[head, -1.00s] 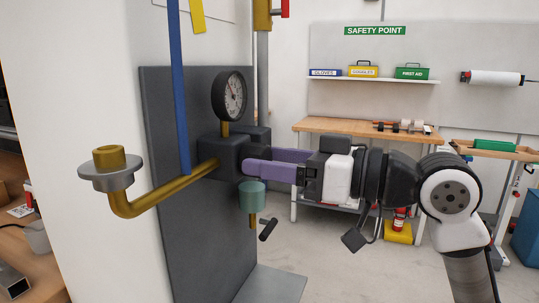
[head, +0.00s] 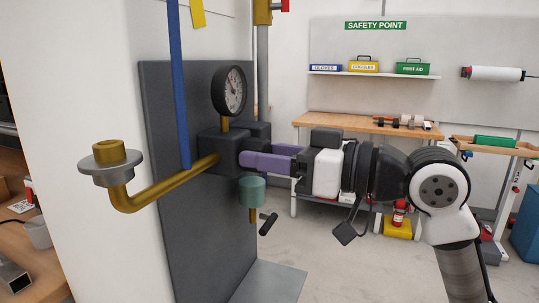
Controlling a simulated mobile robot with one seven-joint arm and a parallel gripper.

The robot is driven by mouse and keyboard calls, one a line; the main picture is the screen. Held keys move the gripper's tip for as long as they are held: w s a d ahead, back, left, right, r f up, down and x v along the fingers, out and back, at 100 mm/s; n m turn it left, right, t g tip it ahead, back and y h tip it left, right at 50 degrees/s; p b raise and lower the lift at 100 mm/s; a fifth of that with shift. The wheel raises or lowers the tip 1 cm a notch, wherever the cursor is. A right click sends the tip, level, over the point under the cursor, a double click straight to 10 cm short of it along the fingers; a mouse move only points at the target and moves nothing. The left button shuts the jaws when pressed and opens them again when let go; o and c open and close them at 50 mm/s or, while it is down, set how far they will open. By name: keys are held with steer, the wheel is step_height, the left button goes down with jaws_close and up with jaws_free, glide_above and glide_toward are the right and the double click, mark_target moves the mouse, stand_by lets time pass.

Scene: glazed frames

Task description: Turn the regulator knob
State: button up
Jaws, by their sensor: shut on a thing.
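The regulator is a dark block (head: 219,152) on a grey upright panel (head: 152,180), with a round dial gauge (head: 229,91) above and a teal bowl (head: 252,191) below. A brass pipe (head: 165,189) runs from it to the left. My gripper (head: 246,158) points left, its purple fingers at the dark knob (head: 242,146) on the block's right face. The fingers are shut on the knob, which they largely hide. How far the knob is turned cannot be seen.
A blue vertical strip (head: 178,85) hangs in front of the panel. A workbench (head: 345,126) stands behind.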

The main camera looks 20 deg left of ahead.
steer(key=shift+n+b, duration=1.65)
steer(key=shift+n, duration=2.55)
steer(key=o, duration=1)
steer(key=d+b, duration=0.1)
steer(key=d, duration=1.3)
steer(key=shift+s+f, duration=0.15)
steer(key=shift+s, duration=0.3)
